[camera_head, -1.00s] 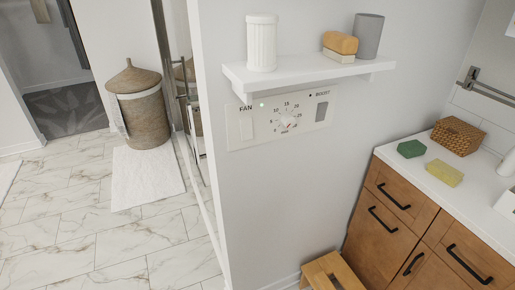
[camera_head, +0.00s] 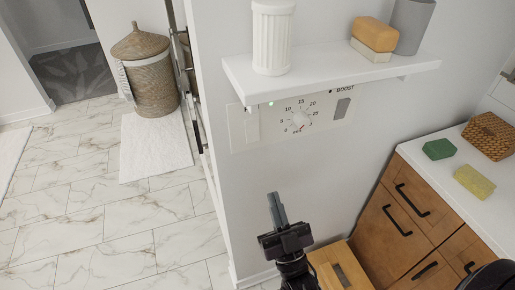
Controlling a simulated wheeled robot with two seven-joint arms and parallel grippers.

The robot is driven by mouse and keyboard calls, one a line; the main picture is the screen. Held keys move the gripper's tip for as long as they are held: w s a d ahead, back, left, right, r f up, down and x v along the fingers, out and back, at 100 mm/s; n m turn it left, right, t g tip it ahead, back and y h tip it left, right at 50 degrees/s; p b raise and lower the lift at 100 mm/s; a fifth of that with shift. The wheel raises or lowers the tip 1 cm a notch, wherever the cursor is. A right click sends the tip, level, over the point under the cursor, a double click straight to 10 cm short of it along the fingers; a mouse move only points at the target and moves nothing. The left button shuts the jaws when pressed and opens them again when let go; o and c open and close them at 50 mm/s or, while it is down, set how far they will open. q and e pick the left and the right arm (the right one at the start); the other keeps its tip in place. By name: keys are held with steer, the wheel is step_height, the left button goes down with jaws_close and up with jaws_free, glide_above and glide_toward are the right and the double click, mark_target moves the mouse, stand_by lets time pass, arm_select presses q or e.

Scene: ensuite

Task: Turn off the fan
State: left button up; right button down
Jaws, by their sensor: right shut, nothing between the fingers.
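The fan control panel (camera_head: 318,122) is on the grey-white wall under a white shelf. It has a pale switch (camera_head: 252,126) at its left, a round dial (camera_head: 300,121) with numbers, and a grey BOOST switch (camera_head: 342,108) at its right. A small green light (camera_head: 271,103) is lit at the top left. The shelf hides the FAN label. My right gripper (camera_head: 276,207) is below the panel, in front of the wall, pointing up and apart from the panel. It is shut and empty. My left gripper is not in view.
The white shelf (camera_head: 335,70) juts out above the panel, holding a white fluted cup (camera_head: 272,38), soap-like blocks (camera_head: 373,37) and a grey tumbler (camera_head: 411,26). A wooden stool (camera_head: 340,268) stands below. A wooden cabinet (camera_head: 405,215) is at the right. The tiled floor is open at the left.

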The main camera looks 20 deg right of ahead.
steer(key=p, duration=0.5)
glide_toward(252, 134)
step_height(252, 134, up, 5)
steer(key=w, duration=0.2)
steer(key=w+f+p, duration=0.1)
steer(key=w, duration=0.1)
steer(key=shift+w+f, duration=0.2)
steer(key=shift+w, duration=0.15)
